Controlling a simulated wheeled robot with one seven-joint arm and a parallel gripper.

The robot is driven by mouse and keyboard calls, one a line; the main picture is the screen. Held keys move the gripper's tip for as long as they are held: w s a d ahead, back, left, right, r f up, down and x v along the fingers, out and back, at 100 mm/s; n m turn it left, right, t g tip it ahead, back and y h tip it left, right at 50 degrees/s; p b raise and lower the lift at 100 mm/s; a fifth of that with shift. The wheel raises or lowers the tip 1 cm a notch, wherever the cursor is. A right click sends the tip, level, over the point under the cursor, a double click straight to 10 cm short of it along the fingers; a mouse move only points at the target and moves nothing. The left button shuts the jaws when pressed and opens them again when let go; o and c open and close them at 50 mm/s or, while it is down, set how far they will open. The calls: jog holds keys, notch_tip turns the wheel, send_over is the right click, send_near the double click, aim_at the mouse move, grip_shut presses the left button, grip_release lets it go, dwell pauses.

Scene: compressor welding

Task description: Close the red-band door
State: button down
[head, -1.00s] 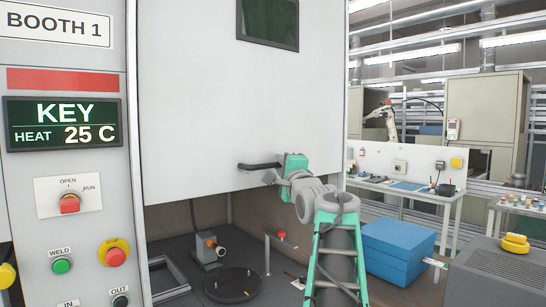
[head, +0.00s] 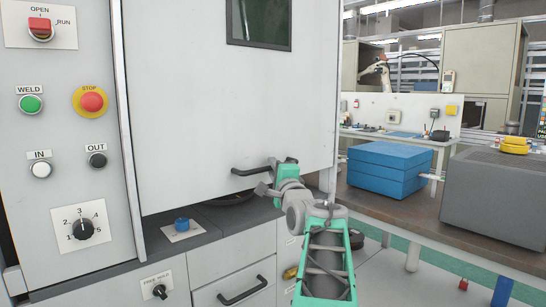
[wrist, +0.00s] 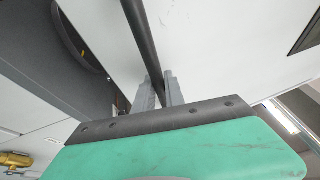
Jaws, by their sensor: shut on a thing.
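The booth door (head: 200,110) is a large pale panel with a dark window (head: 260,22) near its top. No red band shows on it now. A black bar handle (head: 250,171) is near its lower edge. My gripper (head: 267,178) is shut on this handle; in the wrist view the two grey fingers (wrist: 160,90) straddle the black bar (wrist: 138,35). The door's lower edge hangs above the booth's dark work surface (head: 225,222), leaving a low gap. A dark round fixture (head: 232,199) shows partly in the gap.
The control panel (head: 60,130) with buttons and a switch stands at left. A blue knob (head: 182,225) sits on the ledge below the door. Drawers with black handles (head: 243,290) are underneath. Blue boxes (head: 388,170) and a grey case (head: 495,195) are on the bench at right.

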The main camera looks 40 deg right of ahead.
notch_tip(320, 180, down, 10)
jog(key=b, duration=0.4)
jog(key=shift+f+b, duration=0.25)
jog(key=shift+b, duration=0.1)
jog(key=c, duration=1.4)
grip_release()
jog(key=v, duration=0.7)
jog(key=shift+s+p, duration=0.35)
jog(key=shift+p, duration=0.1)
jog(key=shift+a, duration=0.25)
